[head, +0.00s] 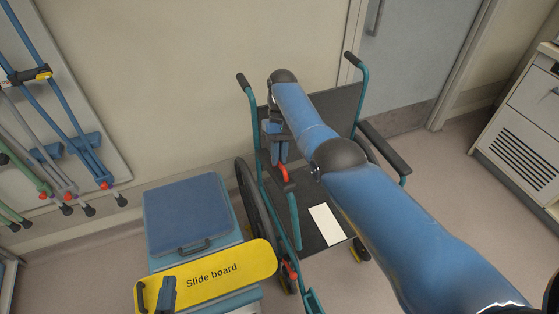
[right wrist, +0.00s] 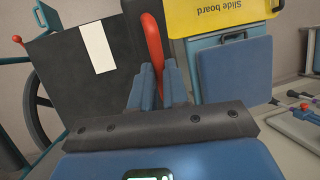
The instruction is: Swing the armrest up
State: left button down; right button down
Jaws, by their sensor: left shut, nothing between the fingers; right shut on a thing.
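The wheelchair has a teal frame (head: 252,120) and a black seat with a white card (head: 327,224). Its dark armrest pad (head: 384,147) on the right side lies roughly level; the armrest on the left side is not clearly told apart from the frame. My right gripper (head: 281,160) is at the chair's left side, shut on a red handle (head: 284,174). In the right wrist view the red handle (right wrist: 153,40) stands up between the two blue fingers. My left gripper (head: 168,290) shows at the bottom left, shut and empty, in front of the yellow slide board.
A blue-topped box (head: 187,215) and the yellow slide board (head: 225,266) stand left of the chair, close to its wheel (head: 256,215). Crutches (head: 60,110) hang on the left wall. A cabinet (head: 522,120) stands at the right. Floor is open right of the chair.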

jog(key=shift+w, duration=0.1)
jog(key=c, duration=1.1)
grip_release()
pick_arm(q)
jog(key=shift+r, duration=0.15)
pick_arm(e)
jog(key=shift+r, duration=0.15)
